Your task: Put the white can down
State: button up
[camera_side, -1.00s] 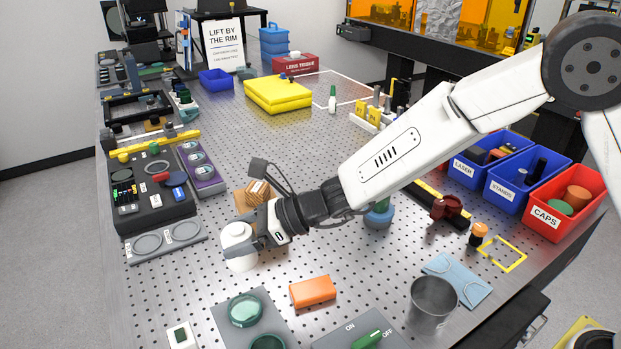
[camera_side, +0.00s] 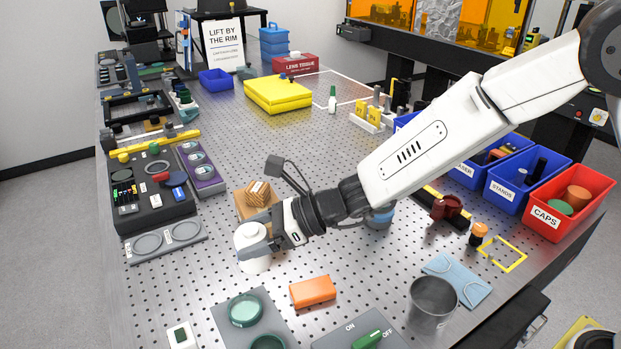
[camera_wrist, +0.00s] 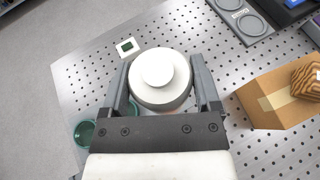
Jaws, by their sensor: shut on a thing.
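The white can (camera_side: 253,247) is a short white cylinder with a smaller round top, upright near the left front of the perforated metal table. My gripper (camera_side: 262,250) is shut on it from the right side. In the wrist view the can (camera_wrist: 160,79) sits between the two grey fingers of my gripper (camera_wrist: 162,88), one on each side. The can's base is close to the table top (camera_side: 207,283); I cannot tell whether it touches.
A grey plate with two round recesses (camera_side: 166,243) lies left of the can. A cardboard box (camera_side: 243,205) stands behind it. An orange block (camera_side: 312,292), a plate with green discs (camera_side: 225,312) and a metal cup (camera_side: 432,302) are in front. Bare table surrounds the can.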

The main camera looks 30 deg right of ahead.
jog(key=d+f+m+t, duration=0.1)
jog(key=d+f, duration=0.1)
jog(key=d, duration=0.8)
jog(key=d+f+t+h, duration=0.1)
jog(key=d+f, duration=0.1)
jog(key=d, duration=0.9)
jog(key=shift+f+m, duration=0.35)
jog(key=shift+m, duration=0.05)
jog(key=shift+f, duration=0.1)
jog(key=shift+f, duration=2.15)
jog(key=shift+f, duration=0.1)
jog(key=shift+f, duration=1.65)
jog(key=shift+f, duration=0.2)
